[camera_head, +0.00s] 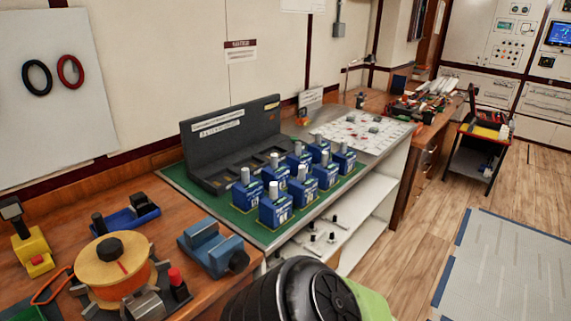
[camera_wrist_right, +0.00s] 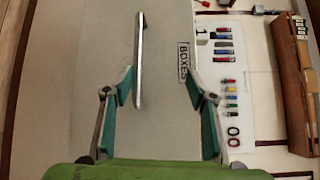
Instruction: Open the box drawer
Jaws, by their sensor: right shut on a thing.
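The box drawer (camera_wrist_right: 85,60) shows in the right wrist view as a plain grey front with a "BOXES" label (camera_wrist_right: 184,62). Its long metal handle (camera_wrist_right: 140,55) runs up the picture. My right gripper (camera_wrist_right: 158,90) has its teal-padded fingers at the lower end of the handle, one on either side. It is shut on the handle; the left finger is close against it, and the exact contact is hard to see. The drawer front is not clearly visible in the head view. My left gripper is in neither view.
A bench with a green mat (camera_head: 172,170) carries several blue breakers (camera_head: 275,205) and a dark stand (camera_head: 235,140). A wooden bench (camera_head: 60,215) at left holds a spool (camera_head: 115,265) and a blue vise (camera_head: 210,247). Open floor (camera_head: 420,215) lies at right.

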